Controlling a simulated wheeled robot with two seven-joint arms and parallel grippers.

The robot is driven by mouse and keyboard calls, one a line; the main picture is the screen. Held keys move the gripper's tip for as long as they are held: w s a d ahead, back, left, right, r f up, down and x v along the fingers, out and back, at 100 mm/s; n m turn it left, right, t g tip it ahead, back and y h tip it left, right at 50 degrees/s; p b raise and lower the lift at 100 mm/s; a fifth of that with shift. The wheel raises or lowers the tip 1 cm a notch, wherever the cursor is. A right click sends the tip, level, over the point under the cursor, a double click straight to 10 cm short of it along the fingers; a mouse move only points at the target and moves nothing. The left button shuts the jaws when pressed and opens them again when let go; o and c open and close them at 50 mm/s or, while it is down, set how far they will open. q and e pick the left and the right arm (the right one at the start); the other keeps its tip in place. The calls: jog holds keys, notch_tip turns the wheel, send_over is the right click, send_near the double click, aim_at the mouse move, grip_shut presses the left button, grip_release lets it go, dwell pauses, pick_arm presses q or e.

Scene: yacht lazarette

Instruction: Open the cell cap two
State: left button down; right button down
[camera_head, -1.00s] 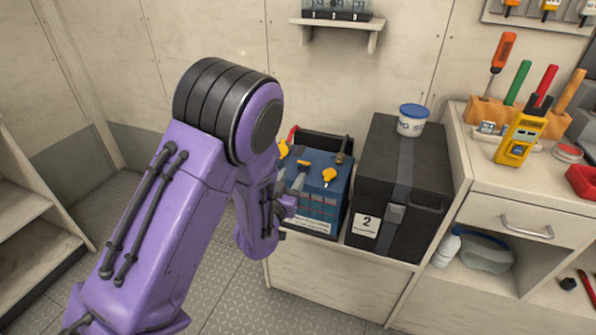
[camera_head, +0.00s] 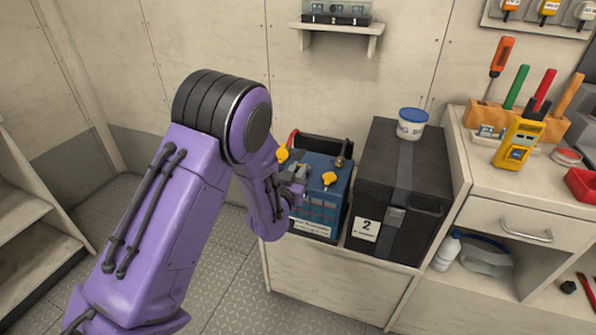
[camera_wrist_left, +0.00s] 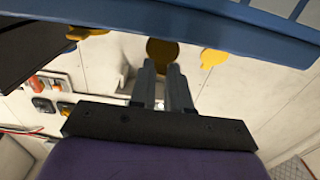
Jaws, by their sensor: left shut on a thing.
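A blue battery (camera_head: 316,215) stands in the middle of the head view, with yellow cell caps along its top. One yellow cap (camera_head: 282,155) is at the back left and another (camera_head: 330,179) at the front right. The middle yellow cap is hidden by my fingers in the head view; it shows in the left wrist view (camera_wrist_left: 162,48), at the fingertips. My left gripper (camera_head: 299,171) is shut on this middle cap; it also shows in the left wrist view (camera_wrist_left: 165,72). I cannot tell whether this cap is turned or lifted. My right gripper is not in view.
A black box (camera_head: 400,180) marked 2 stands close right of the battery, with a white tub (camera_head: 411,124) with a blue lid on it. A workbench (camera_head: 485,165) with tools is farther right. A small shelf (camera_head: 335,26) hangs above. Floor is clear at lower left.

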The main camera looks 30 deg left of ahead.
pick_arm(q)
jog(key=shift+w+a+r+g+h+p, duration=0.2)
jog(key=shift+r+g+p, duration=0.6)
jog(key=shift+p, duration=1.7)
jog(key=shift+w+r+g+h+p, duration=0.3)
jog(key=shift+r+g+p, duration=0.45)
jog(key=shift+p, duration=1.75)
jog(key=w+g+p, duration=0.1)
jog(key=p, duration=0.2)
jog(key=w+r+g+p, duration=0.1)
jog(key=g+p, duration=0.1)
jog(key=p, duration=0.1)
jog(key=w+g+h+p, duration=0.1)
jog(key=g+p, duration=0.1)
jog(key=p, duration=0.1)
jog(key=shift+a+r+p, duration=0.15)
jog(key=shift+a+p, duration=0.2)
jog(key=shift+w+g+p, duration=0.25)
jog(key=shift+g+p, duration=0.15)
jog(key=shift+g, duration=0.05)
jog(key=shift+w+a+g+h+p, duration=0.2)
jog(key=shift+w+g+h+p, duration=0.3)
jog(key=shift+g, duration=0.4)
jog(key=shift+w+a+f+g, duration=0.1)
jog(key=shift+w+f+g, duration=0.1)
jog(key=shift+w+g, duration=0.3)
jog(key=shift+w+a+g+h+b, duration=0.1)
jog(key=shift+w+g+h+b, duration=0.3)
jog(key=shift+g, duration=0.8)
jog(key=shift+w, duration=0.1)
